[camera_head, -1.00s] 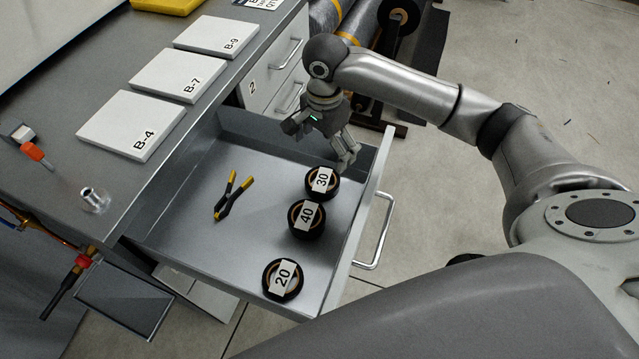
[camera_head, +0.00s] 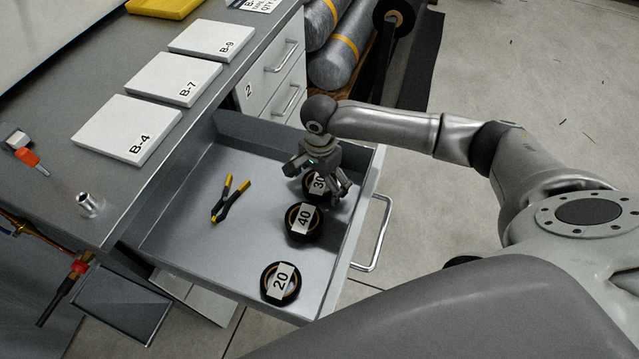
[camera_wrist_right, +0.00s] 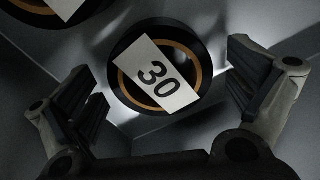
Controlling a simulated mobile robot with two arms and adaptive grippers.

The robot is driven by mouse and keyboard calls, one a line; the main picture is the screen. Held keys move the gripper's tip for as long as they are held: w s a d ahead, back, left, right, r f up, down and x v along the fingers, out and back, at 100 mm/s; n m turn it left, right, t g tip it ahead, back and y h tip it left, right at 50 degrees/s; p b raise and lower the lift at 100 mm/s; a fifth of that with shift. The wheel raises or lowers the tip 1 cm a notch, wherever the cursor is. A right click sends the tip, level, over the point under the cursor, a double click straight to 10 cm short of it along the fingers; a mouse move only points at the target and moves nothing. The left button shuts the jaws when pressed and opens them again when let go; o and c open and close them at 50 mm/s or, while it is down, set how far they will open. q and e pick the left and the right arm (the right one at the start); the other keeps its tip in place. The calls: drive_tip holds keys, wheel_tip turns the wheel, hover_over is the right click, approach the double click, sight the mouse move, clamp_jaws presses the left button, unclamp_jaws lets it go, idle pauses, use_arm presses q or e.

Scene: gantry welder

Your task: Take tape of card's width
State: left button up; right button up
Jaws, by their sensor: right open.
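Three round black tapes with white number labels lie in the open drawer. The tape labelled 30 (camera_head: 317,184) is partly hidden under my right gripper; it shows whole in the right wrist view (camera_wrist_right: 157,72). The tape labelled 40 (camera_head: 304,222) lies just in front of it, and part of a neighbouring tape shows in the wrist view (camera_wrist_right: 58,10). The tape labelled 20 (camera_head: 281,284) lies nearer the drawer's front corner. My right gripper (camera_head: 322,190) is open and empty above tape 30, its fingers (camera_wrist_right: 165,95) on either side of it.
Yellow-and-black pliers (camera_head: 229,199) lie in the drawer (camera_head: 185,245), left of the tapes. The drawer's right wall and handle (camera_head: 376,232) stand close to my right gripper. White boxes B-4 (camera_head: 125,130), B-7 (camera_head: 172,80) and B-9 (camera_head: 211,41) are on the bench.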

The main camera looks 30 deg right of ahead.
drive_tip(key=c, duration=1.1)
drive_tip(key=shift+r, duration=0.1)
